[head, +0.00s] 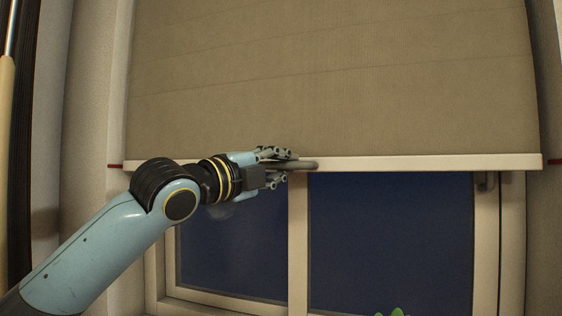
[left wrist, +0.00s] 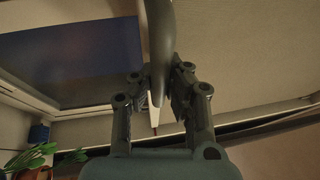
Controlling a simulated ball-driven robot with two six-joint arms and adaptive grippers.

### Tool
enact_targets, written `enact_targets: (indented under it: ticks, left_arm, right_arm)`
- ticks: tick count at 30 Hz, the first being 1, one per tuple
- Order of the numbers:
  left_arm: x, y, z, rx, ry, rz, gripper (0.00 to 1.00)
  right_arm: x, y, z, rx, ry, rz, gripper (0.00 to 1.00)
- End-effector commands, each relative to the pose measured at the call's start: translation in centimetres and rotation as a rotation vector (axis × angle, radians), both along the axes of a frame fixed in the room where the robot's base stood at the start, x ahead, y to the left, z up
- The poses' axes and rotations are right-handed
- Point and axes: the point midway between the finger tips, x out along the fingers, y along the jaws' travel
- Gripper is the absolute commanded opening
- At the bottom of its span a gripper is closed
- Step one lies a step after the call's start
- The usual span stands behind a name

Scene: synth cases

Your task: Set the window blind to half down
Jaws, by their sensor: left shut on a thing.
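The beige window blind (head: 330,80) covers the upper part of the window in the head view. Its pale bottom bar (head: 430,162) lies level with the red marks (head: 115,166) at either side of the window. My left gripper (head: 280,168) is shut on the grey pull handle (head: 305,165) at the middle of the bar. In the left wrist view the handle (left wrist: 160,45) runs between the two fingers (left wrist: 160,90). My right gripper is not in view.
Dark window panes (head: 390,235) with pale frames show below the bar. A green plant (head: 390,312) stands at the bottom edge; leaves (left wrist: 35,157) and a blue thing (left wrist: 39,133) also show in the left wrist view.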

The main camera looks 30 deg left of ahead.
Motion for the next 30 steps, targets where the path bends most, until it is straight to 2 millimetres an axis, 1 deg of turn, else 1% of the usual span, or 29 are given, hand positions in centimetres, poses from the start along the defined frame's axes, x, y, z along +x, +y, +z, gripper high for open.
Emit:
enact_targets:
  ticks: [7, 8, 14, 23, 26, 29, 30]
  left_arm:
    - [0.0, 0.0, 0.0, 0.002, 0.002, 0.001, 0.00]
    - [0.0, 0.0, 0.0, 0.002, 0.001, 0.001, 0.12]
    - [0.0, 0.0, 0.0, 0.001, 0.001, 0.001, 0.38]
    - [0.0, 0.0, 0.3, 0.001, 0.000, 0.000, 0.38]
    - [0.0, 0.0, 1.4, 0.002, -0.004, 0.001, 0.38]
    - [0.0, 0.0, 3.3, 0.002, -0.005, 0.001, 0.38]
    - [0.0, 0.0, 4.2, 0.002, -0.007, 0.001, 0.38]
  right_arm:
    - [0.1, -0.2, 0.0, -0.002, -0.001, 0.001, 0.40]
    - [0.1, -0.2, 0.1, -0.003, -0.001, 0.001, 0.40]
    - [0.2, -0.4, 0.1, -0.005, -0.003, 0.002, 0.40]
    - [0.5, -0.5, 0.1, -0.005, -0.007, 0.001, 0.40]
    - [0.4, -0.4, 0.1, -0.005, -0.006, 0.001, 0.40]
    - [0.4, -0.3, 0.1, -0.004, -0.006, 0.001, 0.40]
    - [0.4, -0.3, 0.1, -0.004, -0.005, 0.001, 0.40]
